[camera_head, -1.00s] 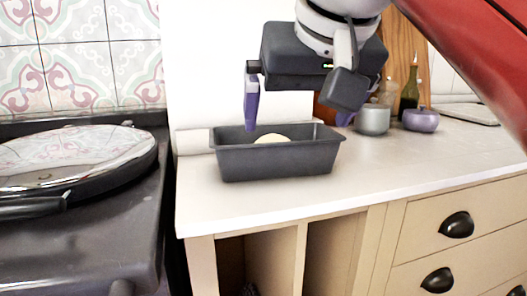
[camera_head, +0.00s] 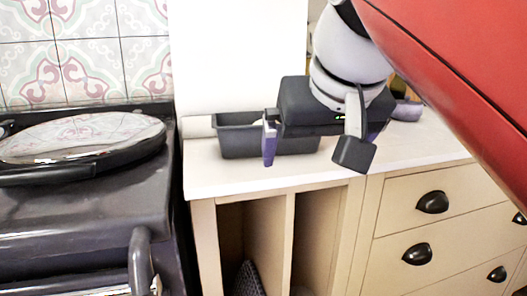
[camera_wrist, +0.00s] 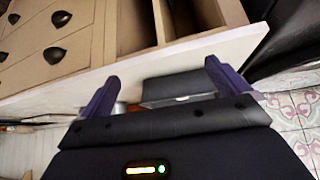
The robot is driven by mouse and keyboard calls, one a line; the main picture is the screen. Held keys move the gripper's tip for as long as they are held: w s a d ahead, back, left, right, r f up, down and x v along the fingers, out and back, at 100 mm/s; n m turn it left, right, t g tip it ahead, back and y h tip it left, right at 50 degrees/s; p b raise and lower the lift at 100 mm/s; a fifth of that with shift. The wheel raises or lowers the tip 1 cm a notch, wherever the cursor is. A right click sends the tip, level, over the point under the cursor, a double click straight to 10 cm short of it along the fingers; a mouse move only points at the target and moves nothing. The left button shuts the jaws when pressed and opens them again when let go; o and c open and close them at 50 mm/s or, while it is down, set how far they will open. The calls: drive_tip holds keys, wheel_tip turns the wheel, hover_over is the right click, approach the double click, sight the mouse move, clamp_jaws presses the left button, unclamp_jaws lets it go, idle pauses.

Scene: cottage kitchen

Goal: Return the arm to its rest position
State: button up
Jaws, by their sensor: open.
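The tin also shows in the wrist view (camera_wrist: 178,88), beyond the fingers. The inside of the tin is mostly hidden now.
The white countertop (camera_head: 225,180) runs to the right above drawers (camera_head: 430,225) with black handles and open cubbies. A dark stove (camera_head: 80,220) with a round shiny lid (camera_head: 85,140) stands at left.

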drive_tip(key=s+d+f, duration=0.2)
drive_tip(key=d+f, duration=0.1)
drive_tip(key=f, duration=0.7)
drive_tip(key=s+d+f+m+g, duration=0.1)
drive_tip(key=s+d+f, duration=0.1)
drive_tip(key=f, duration=0.8)
drive_tip(key=s+d+f+h, duration=0.1)
drive_tip(key=s+d+f, duration=0.2)
drive_tip(key=f, duration=0.7)
drive_tip(key=shift+d+f+m+g, duration=0.15)
drive_tip(key=shift+d+m+g, duration=0.2)
drive_tip(key=shift+m+g, duration=0.05)
drive_tip(key=shift+f, duration=0.2)
drive_tip(key=shift+c, duration=0.4)
